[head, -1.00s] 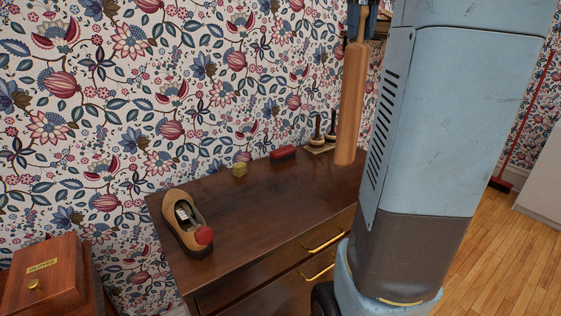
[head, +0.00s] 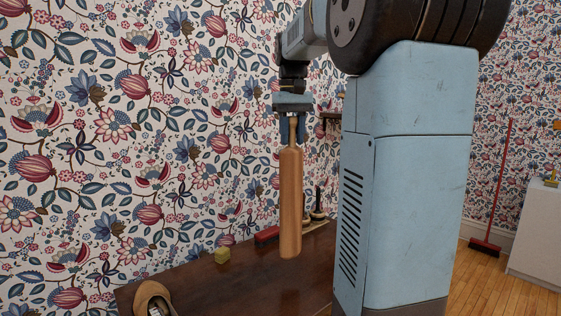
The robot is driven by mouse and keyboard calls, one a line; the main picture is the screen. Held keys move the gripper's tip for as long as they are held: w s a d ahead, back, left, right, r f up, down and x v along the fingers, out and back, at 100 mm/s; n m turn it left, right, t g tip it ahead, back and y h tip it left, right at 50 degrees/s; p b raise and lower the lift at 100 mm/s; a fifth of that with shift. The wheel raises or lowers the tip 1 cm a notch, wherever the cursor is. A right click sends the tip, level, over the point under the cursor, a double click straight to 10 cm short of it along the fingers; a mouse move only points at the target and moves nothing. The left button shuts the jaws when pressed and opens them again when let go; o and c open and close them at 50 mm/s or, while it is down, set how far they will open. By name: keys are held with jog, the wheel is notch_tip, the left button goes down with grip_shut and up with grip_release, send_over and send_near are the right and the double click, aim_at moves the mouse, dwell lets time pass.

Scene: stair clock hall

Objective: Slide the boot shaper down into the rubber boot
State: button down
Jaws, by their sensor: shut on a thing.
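The boot shaper (head: 290,205), a long orange-brown wooden form with a thin neck, hangs upright in the head view. My gripper (head: 294,122) points down and is shut on its neck at the top. The shaper's lower end shows in front of the dresser top, and I cannot tell how far above or in front of it that is. The rubber boot is not seen in this view.
A dark wooden dresser (head: 190,290) stands against the flowered wall. On it are a tan shoe (head: 150,295), cut off below, a yellow block (head: 222,255), a red brush (head: 266,235) and dark-handled tools (head: 318,205). A red broom (head: 497,190) leans at right.

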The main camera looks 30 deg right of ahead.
notch_tip(320, 180, down, 7)
jog(key=w+a, duration=0.2)
jog(key=shift+a, duration=0.3)
jog(key=c, duration=0.8)
grip_release()
jog(key=shift+f, duration=0.1)
jog(key=shift+o, duration=0.2)
